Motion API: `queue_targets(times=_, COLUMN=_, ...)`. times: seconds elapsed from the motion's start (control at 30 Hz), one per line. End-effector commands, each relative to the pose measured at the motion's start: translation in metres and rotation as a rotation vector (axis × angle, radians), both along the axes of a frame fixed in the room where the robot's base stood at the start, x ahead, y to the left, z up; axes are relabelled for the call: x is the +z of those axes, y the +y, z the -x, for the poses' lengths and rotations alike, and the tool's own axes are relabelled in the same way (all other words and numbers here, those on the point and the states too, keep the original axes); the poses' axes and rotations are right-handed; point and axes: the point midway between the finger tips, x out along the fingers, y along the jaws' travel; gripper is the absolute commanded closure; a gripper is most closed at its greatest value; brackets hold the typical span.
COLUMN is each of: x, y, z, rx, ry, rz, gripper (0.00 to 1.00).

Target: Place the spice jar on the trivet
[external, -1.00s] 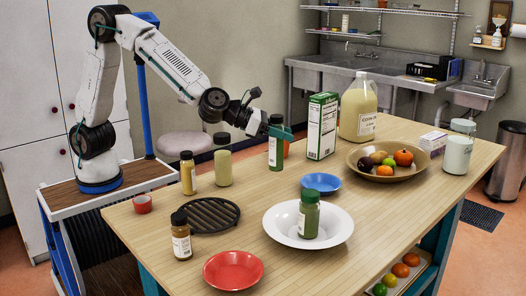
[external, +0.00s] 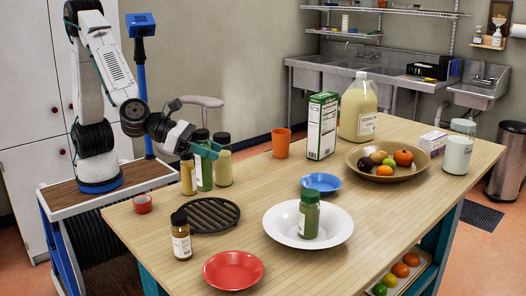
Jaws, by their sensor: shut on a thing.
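My gripper (external: 206,148) is shut on a green spice jar (external: 205,172) with a dark lid and a pale label, gripping it near the top. The jar is upright. It shows just above the back edge of the trivet in the picture; whether its base touches the table is hard to tell. The trivet (external: 207,215) is a round, dark, slatted piece lying flat on the left part of the table, with nothing on it. Similar jars stand about: a small brown one (external: 181,238) in front of the trivet, and a green one (external: 309,217) in the white bowl (external: 335,238).
A yellow bottle (external: 188,176) and a pale green bottle (external: 223,170) stand close on either side of the held jar. Bare wood (external: 262,182) lies to the right of the bottles.

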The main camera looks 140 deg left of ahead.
Motion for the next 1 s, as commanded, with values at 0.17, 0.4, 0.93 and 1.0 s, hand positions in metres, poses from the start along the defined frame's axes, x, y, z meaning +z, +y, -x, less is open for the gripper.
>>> queue_targets(times=0.17, x=-0.026, y=0.002, z=0.001, rx=0.005, ry=0.004, rz=-0.007, gripper=0.9)
queue_targets(times=0.4, x=-0.057, y=0.002, z=0.0, rx=0.005, ry=0.004, rz=-0.007, gripper=0.9)
queue_targets(times=0.93, x=-0.075, y=0.002, z=0.0, rx=0.004, ry=0.0, rz=-0.007, gripper=0.9)
queue_targets(times=1.0, x=-0.075, y=0.002, z=0.0, rx=0.005, ry=0.0, rz=-0.006, gripper=0.48)
